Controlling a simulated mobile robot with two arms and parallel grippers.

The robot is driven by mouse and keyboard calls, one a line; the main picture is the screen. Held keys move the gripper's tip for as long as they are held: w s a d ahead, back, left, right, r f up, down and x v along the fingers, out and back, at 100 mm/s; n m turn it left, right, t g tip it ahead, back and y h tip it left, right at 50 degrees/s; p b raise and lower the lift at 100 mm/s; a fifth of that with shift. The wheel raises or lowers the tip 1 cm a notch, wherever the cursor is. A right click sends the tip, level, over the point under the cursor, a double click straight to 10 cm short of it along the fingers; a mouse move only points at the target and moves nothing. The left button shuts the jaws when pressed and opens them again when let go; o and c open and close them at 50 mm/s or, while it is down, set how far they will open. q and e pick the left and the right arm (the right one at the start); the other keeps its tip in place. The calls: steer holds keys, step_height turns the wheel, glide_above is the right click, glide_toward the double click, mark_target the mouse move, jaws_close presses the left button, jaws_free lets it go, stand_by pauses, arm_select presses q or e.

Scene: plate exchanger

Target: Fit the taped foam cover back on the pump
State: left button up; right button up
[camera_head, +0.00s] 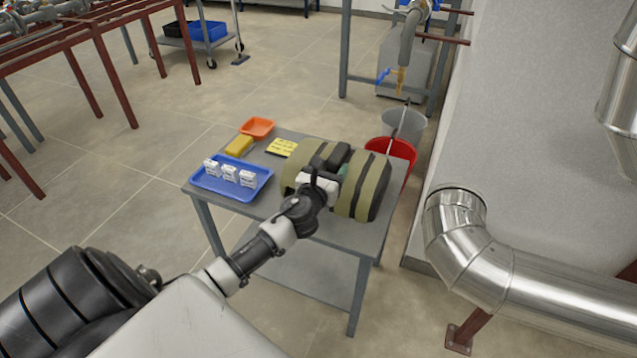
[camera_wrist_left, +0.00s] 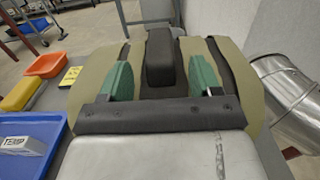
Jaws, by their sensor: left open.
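The foam cover (camera_head: 368,190) lies on the grey table. It is a dark, rounded body with wide olive bands, and it also shows in the left wrist view (camera_wrist_left: 239,88). A raised dark block (camera_wrist_left: 160,62) stands on its top middle. My left gripper (camera_head: 335,170) is open over the cover. In the left wrist view its green fingers (camera_wrist_left: 160,76) stand on either side of the block, with gaps visible. Whether the fingers touch the cover I cannot tell. I cannot make out the pump with certainty. My right gripper is not in view.
On the table (camera_head: 300,222) are a blue tray (camera_head: 208,184) with small white boxes, a yellow sponge-like block (camera_head: 239,146), an orange bowl (camera_head: 257,127) and a yellow label (camera_head: 281,148). Red (camera_head: 402,152) and grey buckets (camera_head: 408,124) stand behind. A metal pipe (camera_head: 475,255) is at right.

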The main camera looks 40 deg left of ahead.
arm_select(q)
steer(key=v, duration=0.9)
steer(key=s+d+f+n+g, duration=0.4)
steer(key=s+f+n+g, duration=0.5)
steer(key=f+n, duration=0.8)
steer(key=s+d+f+n+g+h, duration=0.2)
steer(key=s+d+f+n+g, duration=0.1)
steer(key=s+d+n, duration=0.2)
steer(key=s+d+f+n+g+h, duration=0.2)
steer(key=s+d+n, duration=0.3)
steer(key=s+n, duration=0.4)
steer(key=shift+d+f+g, duration=0.35)
steer(key=shift+f+g, duration=0.05)
steer(key=shift+f, duration=0.1)
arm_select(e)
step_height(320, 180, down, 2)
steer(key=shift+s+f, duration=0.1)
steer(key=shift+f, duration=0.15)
arm_select(q)
steer(key=shift+p, duration=0.35)
